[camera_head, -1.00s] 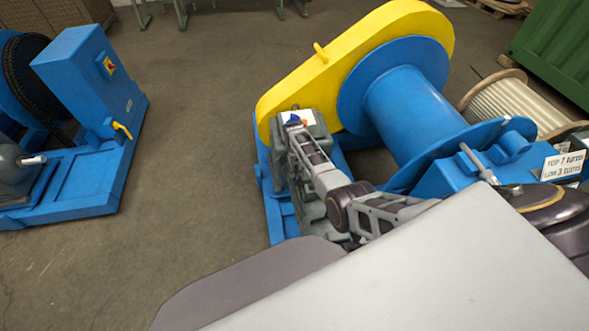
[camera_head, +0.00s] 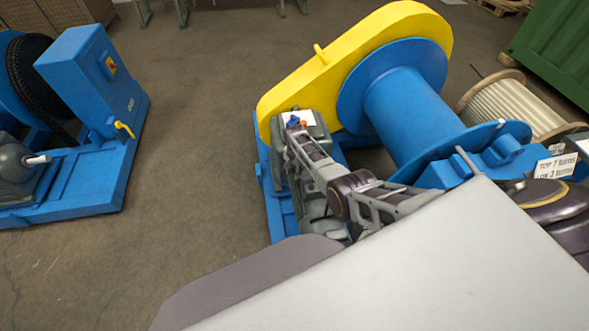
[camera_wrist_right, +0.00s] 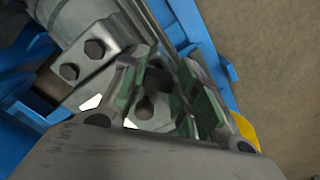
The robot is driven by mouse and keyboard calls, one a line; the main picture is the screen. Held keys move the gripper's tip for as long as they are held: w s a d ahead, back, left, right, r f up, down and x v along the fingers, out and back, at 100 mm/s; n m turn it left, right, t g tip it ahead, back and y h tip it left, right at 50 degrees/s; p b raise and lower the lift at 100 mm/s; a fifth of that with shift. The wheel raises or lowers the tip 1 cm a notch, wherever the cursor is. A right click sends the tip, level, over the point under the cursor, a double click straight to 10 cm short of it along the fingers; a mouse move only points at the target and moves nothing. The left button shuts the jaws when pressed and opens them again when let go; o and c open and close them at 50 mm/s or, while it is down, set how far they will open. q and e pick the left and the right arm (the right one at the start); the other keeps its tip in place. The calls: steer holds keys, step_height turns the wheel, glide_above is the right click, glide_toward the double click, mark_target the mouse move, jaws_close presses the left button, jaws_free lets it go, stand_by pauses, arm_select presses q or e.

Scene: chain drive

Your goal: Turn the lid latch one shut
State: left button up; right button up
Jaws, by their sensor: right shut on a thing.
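My right gripper (camera_head: 294,132) reaches down over the grey box (camera_head: 318,128) beside the yellow guard. A white plate (camera_head: 285,117) lies on the box top, with small blue and orange-red pieces showing by my fingertips. In the right wrist view, the two green-padded fingers (camera_wrist_right: 163,100) close around a small dark grey part, seemingly lid latch one (camera_wrist_right: 147,103). The fingers hide much of it, so I cannot tell its exact angle. My left gripper is out of view.
The yellow guard (camera_head: 290,90) and blue drum (camera_head: 405,105) stand behind and right of the box. A second blue machine (camera_head: 95,85) is at the left. A cable reel (camera_head: 510,100) is at the right. Open floor (camera_head: 200,100) lies between the machines.

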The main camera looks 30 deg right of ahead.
steer(key=shift+n, duration=0.9)
steer(key=shift+s+n+p, duration=0.15)
steer(key=shift+n+p, duration=0.35)
steer(key=shift+n, duration=1.4)
steer(key=shift+s+n+p, duration=0.1)
steer(key=shift+n+p, duration=0.25)
steer(key=shift+n, duration=0.75)
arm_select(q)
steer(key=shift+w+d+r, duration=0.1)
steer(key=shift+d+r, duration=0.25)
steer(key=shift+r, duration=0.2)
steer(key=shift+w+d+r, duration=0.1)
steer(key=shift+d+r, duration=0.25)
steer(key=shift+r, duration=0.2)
arm_select(e)
steer(key=shift+d+n, duration=0.1)
steer(key=shift+n, duration=1)
steer(key=o, duration=1)
